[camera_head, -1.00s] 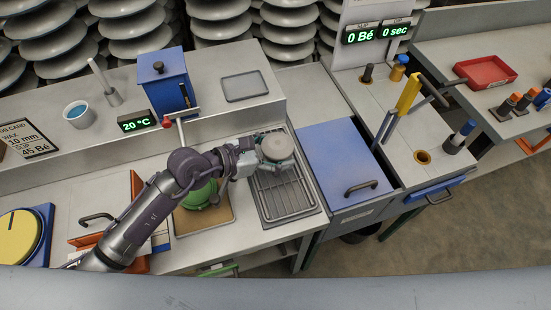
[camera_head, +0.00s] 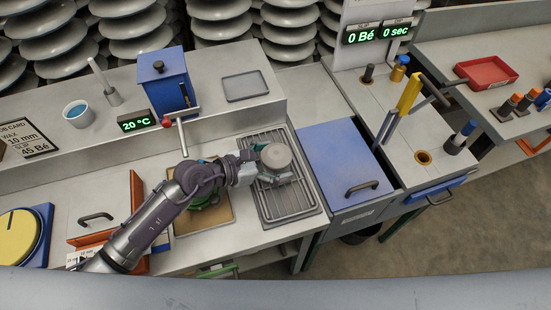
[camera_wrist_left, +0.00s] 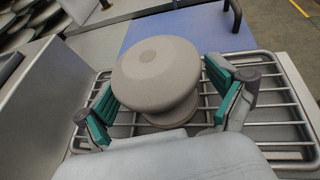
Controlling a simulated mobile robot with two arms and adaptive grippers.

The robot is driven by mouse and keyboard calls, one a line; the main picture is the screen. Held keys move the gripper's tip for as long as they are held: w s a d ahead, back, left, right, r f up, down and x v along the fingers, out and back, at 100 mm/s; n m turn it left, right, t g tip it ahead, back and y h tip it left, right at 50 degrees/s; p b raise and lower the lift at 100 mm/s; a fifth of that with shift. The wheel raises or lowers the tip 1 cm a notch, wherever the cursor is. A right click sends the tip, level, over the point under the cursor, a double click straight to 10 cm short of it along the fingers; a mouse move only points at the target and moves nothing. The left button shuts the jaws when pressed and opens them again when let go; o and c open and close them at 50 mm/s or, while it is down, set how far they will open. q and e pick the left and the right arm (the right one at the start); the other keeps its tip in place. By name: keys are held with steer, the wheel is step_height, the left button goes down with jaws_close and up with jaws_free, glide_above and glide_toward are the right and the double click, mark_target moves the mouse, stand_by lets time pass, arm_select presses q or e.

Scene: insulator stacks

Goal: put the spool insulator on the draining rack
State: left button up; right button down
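The spool insulator (camera_head: 276,156), pale grey with a wide round top, stands upright on the metal draining rack (camera_head: 290,205). In the left wrist view the spool (camera_wrist_left: 158,70) sits between the teal-padded fingers of my left gripper (camera_wrist_left: 165,95), its lower flange over the rack bars (camera_wrist_left: 285,120). The fingers are spread, with gaps visible beside the spool's narrower lower part. In the head view my left gripper (camera_head: 268,166) reaches the spool from the left. My right gripper is not in view.
A blue lid with a handle (camera_head: 340,160) lies right of the rack. A brown board (camera_head: 215,218) with a green object, partly hidden by my arm, lies left. A blue box (camera_head: 165,80) and a grey tray (camera_head: 245,86) stand on the ledge behind.

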arm_select(q)
steer(key=shift+r, duration=0.15)
steer(key=shift+s+a+r, duration=0.1)
steer(key=shift+a, duration=0.05)
steer(key=b+v, duration=0.1)
steer(key=v, duration=1)
steer(key=shift+s+a+r+b, duration=0.15)
steer(key=shift+a+b, duration=0.1)
steer(key=shift+b, duration=0.05)
